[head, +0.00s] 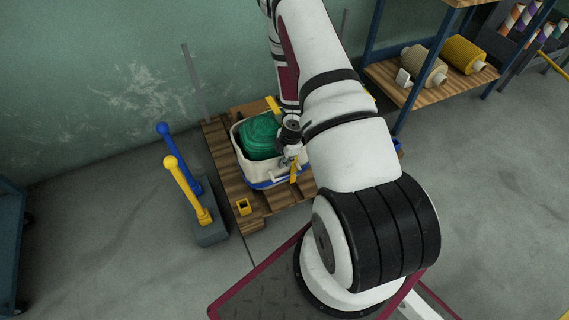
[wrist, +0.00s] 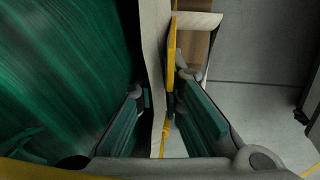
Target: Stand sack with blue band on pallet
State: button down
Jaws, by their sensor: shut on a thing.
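The sack (head: 256,172) is cream, open-topped and upright over the wooden pallet (head: 221,152), with a blue band low on its side and green netting (head: 261,138) inside. I cannot tell whether its base touches the boards. My gripper (head: 291,158) is at the sack's right side. In the wrist view my gripper (wrist: 160,103) is shut on the sack's pale wall (wrist: 154,50), with a yellow strap (wrist: 172,52) beside it. The green netting (wrist: 60,70) fills the left of that view. My arm hides the pallet's right part.
A stand with a blue lever (head: 180,155) and a yellow lever (head: 185,188) is left of the pallet. A small yellow block (head: 243,207) sits at the pallet's front. A thin grey post (head: 195,82) rises behind. Shelving (head: 400,88) with spools stands right.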

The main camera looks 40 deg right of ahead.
jog(key=shift+w+f+b, duration=0.1)
jog(key=shift+f+b, duration=0.2)
jog(key=shift+f, duration=0.5)
jog(key=c, duration=1.7)
grip_release()
jog(key=shift+f, duration=0.1)
